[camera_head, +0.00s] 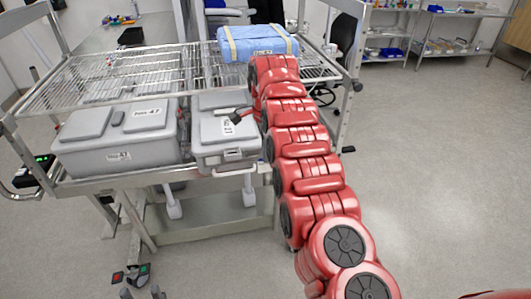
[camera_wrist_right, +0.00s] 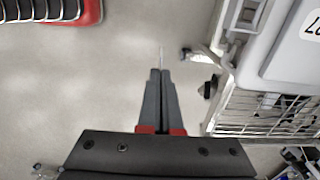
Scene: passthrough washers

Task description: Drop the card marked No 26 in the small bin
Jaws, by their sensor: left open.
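My right gripper (camera_head: 240,115) shows as a small dark shape at the left side of the red arm, above the smaller grey case. In the right wrist view its two dark fingers (camera_wrist_right: 160,75) are close together. A thin pale strip, the card seen edge-on (camera_wrist_right: 160,56), stands out from between their tips. In the head view the card (camera_head: 227,127) is a small white upright rectangle just below the fingertips; its print is too small to read. My left gripper is not in view. I cannot make out the small bin for certain.
A metal cart carries a large grey case (camera_head: 115,140), the smaller grey case (camera_head: 222,155) and a blue wrapped bundle (camera_head: 258,50). A wire shelf (camera_head: 100,80) lies behind the cases. A black tray-like object (camera_head: 130,37) sits farther back. Floor at the right is clear.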

